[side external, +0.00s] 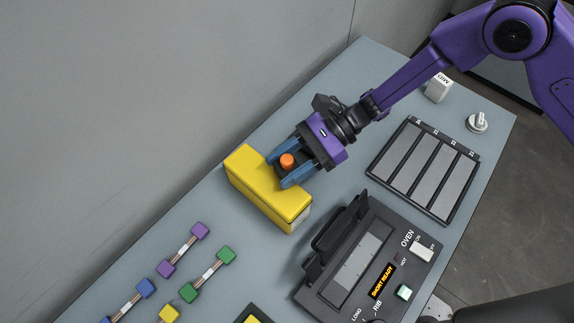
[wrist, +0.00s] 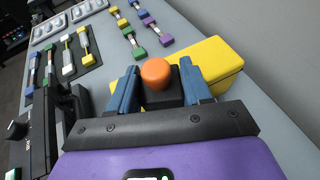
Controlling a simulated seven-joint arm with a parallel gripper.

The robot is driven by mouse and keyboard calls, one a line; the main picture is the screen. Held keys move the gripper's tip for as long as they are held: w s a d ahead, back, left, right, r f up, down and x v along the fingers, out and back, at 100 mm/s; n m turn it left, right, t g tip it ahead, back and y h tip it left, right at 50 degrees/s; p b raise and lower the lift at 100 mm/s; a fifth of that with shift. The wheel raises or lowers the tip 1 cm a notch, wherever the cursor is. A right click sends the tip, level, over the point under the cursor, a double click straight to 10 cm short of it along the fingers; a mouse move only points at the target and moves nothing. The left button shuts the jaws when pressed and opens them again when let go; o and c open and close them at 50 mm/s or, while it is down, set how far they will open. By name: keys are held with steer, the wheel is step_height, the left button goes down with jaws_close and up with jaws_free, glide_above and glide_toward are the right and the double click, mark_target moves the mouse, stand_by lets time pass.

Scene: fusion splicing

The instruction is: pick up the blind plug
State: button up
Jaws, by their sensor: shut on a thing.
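The blind plug appears to be the black block with a round orange top (side external: 287,161). My gripper (side external: 281,170) is shut on it, with one blue finger on each side. The wrist view shows the orange top (wrist: 156,73) standing up between the two fingertips (wrist: 157,68).
A dark oven unit (side external: 405,232) reading "SHORT READY" stands right of the box. Beyond it lie a black slotted tray (side external: 376,172), a white block (side external: 438,88) and a white knob (side external: 477,122). Several coloured-ended links (side external: 183,250) lie at lower left. Bare bench surrounds the box.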

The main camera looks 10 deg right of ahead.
steer(key=s+d+r, duration=0.8)
steer(key=d+r, duration=0.3)
steer(key=r, duration=0.1)
glide_above(266, 178)
steer(key=d, duration=0.1)
steer(key=f, duration=0.8)
steer(key=shift+s+f, duration=0.2)
steer(key=shift+s, duration=0.15)
steer(key=shift+w+a+f, duration=0.25)
steer(key=shift+a+f, duration=0.2)
steer(key=shift+f, duration=0.15)
steer(key=shift+w+a+f, duration=0.1)
steer(key=shift+f, duration=1.6)
